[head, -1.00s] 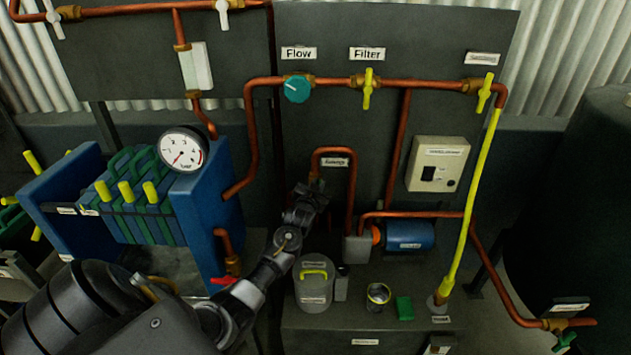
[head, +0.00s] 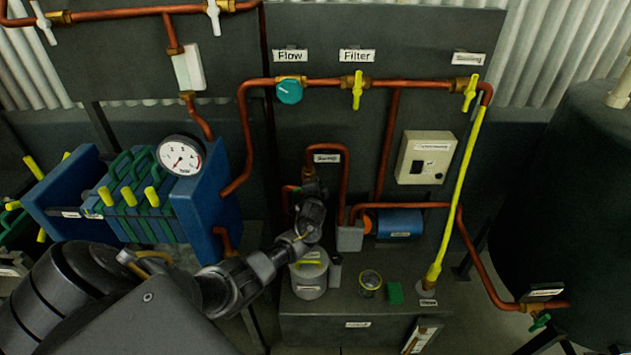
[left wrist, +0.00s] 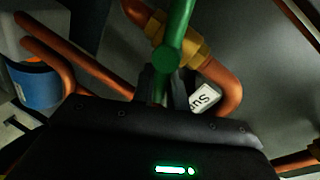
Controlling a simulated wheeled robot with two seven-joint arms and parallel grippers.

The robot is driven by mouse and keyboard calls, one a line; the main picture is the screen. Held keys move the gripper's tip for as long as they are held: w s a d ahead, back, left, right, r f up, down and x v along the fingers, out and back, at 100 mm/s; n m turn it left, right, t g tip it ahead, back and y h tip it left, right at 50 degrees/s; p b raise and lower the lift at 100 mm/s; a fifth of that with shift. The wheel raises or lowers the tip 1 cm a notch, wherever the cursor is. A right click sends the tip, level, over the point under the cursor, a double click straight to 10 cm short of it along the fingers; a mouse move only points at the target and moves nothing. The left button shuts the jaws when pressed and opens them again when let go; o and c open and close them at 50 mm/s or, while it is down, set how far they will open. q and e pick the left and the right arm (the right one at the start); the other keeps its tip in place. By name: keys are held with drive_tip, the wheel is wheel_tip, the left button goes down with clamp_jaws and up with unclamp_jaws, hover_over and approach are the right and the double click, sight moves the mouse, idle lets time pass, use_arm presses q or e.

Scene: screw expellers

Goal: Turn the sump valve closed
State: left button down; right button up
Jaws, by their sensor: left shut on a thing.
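The sump valve shows in the left wrist view as a green lever handle (left wrist: 177,38) on a brass body (left wrist: 187,46) in a copper pipe. A partly hidden label (left wrist: 204,98) starting "Su" is beside it. My left gripper (left wrist: 162,88) is shut on the lower end of the green handle. In the head view my left gripper (head: 309,188) is at the copper pipe left of the small sump label (head: 327,158), and my wrist hides most of the valve there. My right gripper is not in view.
Copper pipes (head: 347,190) run close to the right of my gripper. Below it a lidded grey pot (head: 310,280), a small open can (head: 370,283) and a green block (head: 395,293) stand on the dark bench (head: 330,328). The blue filter press (head: 205,200) with a gauge (head: 181,156) is at left.

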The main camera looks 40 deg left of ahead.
use_arm(q)
drive_tip(key=shift+f+m+g+y+p, duration=0.2)
drive_tip(key=shift+f+m+y+p, duration=0.1)
drive_tip(key=shift+m, duration=0.4)
drive_tip(key=shift+f+m+g+y+p, duration=0.15)
drive_tip(key=shift+f+m+g+y, duration=0.1)
drive_tip(key=shift+m, duration=0.45)
drive_tip(key=c, duration=1.5)
unclamp_jaws()
drive_tip(key=shift+o, duration=0.2)
drive_tip(key=p+v, duration=0.1)
drive_tip(key=v, duration=0.9)
drive_tip(key=shift+s+d, duration=0.25)
